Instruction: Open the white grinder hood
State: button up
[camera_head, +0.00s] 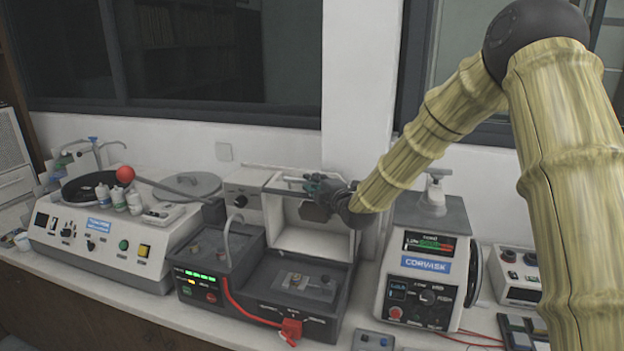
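The white grinder hood (300,241) stands raised at the back of a dark grey machine (340,290), left of centre in the head view. Its inner side faces me, and the machine's bed with a small grey fixture (304,285) is uncovered below it. My gripper (314,189) is at the hood's upper edge, close to a pale bar (287,179) there. It overlaps the hood in the picture. The fingers are small and dark, so I cannot tell whether they touch or grip the hood.
A white polishing machine (100,245) with bottles and a red ball (125,174) stands left. A boxy white press (428,265) stands close on the right. A red cable (240,305) crosses the grinder's front. A wall and pillar (358,90) rise behind.

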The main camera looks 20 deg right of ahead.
jog(key=shift+w+f, duration=0.1)
jog(key=shift+w, duration=0.45)
jog(key=shift+a, duration=0.15)
jog(key=shift+w, duration=0.1)
grip_shut()
